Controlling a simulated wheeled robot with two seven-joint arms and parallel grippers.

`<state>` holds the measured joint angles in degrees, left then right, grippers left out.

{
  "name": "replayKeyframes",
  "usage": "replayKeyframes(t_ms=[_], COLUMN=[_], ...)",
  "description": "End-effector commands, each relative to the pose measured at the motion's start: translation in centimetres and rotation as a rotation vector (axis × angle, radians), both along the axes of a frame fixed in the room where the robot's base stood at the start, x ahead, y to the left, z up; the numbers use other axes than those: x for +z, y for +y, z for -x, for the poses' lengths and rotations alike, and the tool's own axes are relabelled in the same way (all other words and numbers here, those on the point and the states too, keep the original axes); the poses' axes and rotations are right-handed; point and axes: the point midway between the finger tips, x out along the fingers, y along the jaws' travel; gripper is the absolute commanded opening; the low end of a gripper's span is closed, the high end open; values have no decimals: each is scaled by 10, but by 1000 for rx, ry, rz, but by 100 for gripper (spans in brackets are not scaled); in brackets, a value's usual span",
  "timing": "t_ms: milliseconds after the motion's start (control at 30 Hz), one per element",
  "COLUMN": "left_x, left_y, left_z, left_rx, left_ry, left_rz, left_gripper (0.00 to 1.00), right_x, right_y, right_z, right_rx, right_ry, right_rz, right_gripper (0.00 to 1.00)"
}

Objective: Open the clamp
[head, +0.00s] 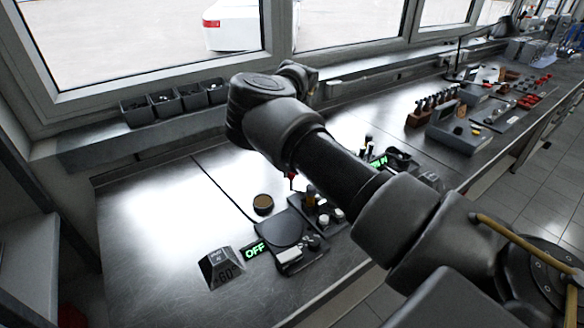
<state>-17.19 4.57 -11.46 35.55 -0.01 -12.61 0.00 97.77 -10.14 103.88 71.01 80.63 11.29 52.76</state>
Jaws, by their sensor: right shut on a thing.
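My right arm reaches across the bench from the right and bends at the upper left. Its far end shows only as a small dark part behind the bend. The right gripper's fingertips are hidden, and I cannot make out what they are shut on. A small red-tipped piece (291,177), perhaps the clamp's handle, shows just below the arm. It stands near a dark fixture (326,218) with small posts and knobs. The arm covers part of that area, so I cannot tell whether the clamp is open or closed. My left gripper is out of view.
A round dark plate device (281,228) sits beside a green "OFF" display (254,249). A dark block marked 60° (221,267) and a round brown-topped piece (263,204) are nearby. Bins (176,101) stand by the window. The left bench (150,225) is clear. Tool racks (433,107) stand farther right.

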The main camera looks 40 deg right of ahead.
Motion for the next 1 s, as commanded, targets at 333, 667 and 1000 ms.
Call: replayKeyframes(t_ms=[333, 667, 1000], left_x=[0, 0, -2], left_y=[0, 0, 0], left_z=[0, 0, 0], left_rx=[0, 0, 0], left_ry=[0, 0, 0], left_rz=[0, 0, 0], left_gripper=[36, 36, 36], right_x=[0, 0, 4], right_y=[1, 1, 0], right_z=[0, 0, 0], right_rx=[15, 14, 13], right_ry=[-1, 0, -1], right_rz=[-1, -1, 0], right_gripper=[0, 44, 44])
